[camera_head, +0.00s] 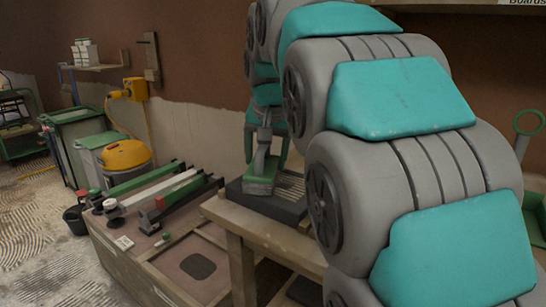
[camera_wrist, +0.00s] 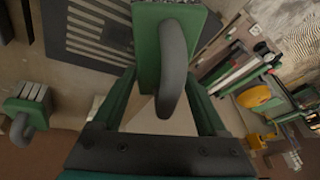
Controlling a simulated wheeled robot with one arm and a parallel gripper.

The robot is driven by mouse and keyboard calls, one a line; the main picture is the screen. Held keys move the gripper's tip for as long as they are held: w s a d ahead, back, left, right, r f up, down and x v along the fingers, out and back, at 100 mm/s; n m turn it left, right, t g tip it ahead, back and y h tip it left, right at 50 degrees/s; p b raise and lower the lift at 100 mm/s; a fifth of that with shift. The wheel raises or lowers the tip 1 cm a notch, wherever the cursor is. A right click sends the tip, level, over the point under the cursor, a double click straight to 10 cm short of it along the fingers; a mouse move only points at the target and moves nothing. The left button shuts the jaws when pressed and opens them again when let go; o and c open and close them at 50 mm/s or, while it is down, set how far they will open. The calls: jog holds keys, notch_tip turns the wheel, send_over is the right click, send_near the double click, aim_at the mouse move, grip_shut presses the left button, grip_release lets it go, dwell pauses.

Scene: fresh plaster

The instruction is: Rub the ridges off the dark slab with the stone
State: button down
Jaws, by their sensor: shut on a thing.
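The dark slab (camera_head: 285,208) lies on a wooden bench, with pale ridges on its right part. In the wrist view the slab (camera_wrist: 60,48) is at the upper left, with several pale parallel stripes. The stone (camera_head: 260,186) looks like a green block; in the wrist view this block (camera_wrist: 148,55) has a dark curved handle. My gripper (camera_head: 264,160) is shut on the handle, and its fingers (camera_wrist: 168,78) flank it in the wrist view. The block is over the slab's left part; I cannot tell if it touches. Its underside is hidden.
A wooden bench (camera_head: 235,217) carries the slab. Left of it, a low platform (camera_head: 140,262) holds long bars and small tools. A yellow-lidded machine (camera_head: 125,156) and green bins stand behind. A green tool with a grey handle (camera_wrist: 22,128) lies at left in the wrist view.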

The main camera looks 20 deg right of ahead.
jog(key=shift+w+a+r+p, duration=0.1)
jog(key=shift+w+a+p, duration=0.15)
jog(key=shift+w+a, duration=0.4)
jog(key=shift+w+a+r+p, duration=0.1)
jog(key=shift+w+a+p, duration=0.25)
jog(key=shift+w, duration=0.45)
jog(key=shift+w+d+f, duration=0.2)
jog(key=shift+w+d, duration=0.5)
jog(key=shift+d, duration=0.25)
jog(key=shift+s+d, duration=0.5)
jog(key=shift+s, duration=0.25)
jog(key=shift+s+d, duration=0.5)
jog(key=shift+s, duration=0.2)
jog(key=shift+s+d+f+b, duration=0.1)
jog(key=shift+s+d+b, duration=0.15)
jog(key=shift+s+d, duration=0.4)
jog(key=shift+s+d+r+b, duration=0.15)
jog(key=shift+s+d, duration=0.25)
jog(key=shift+s, duration=0.4)
jog(key=shift+s+d+f+b, duration=0.15)
jog(key=shift+s+d+b, duration=0.15)
jog(key=shift+s+d, duration=0.35)
jog(key=shift+s+d+b, duration=0.15)
jog(key=shift+s+d, duration=0.55)
jog(key=shift+s, duration=0.35)
jog(key=shift+s+d+b, duration=0.15)
jog(key=shift+s+d, duration=0.5)
jog(key=shift+s, duration=0.35)
jog(key=shift+w+a, duration=0.1)
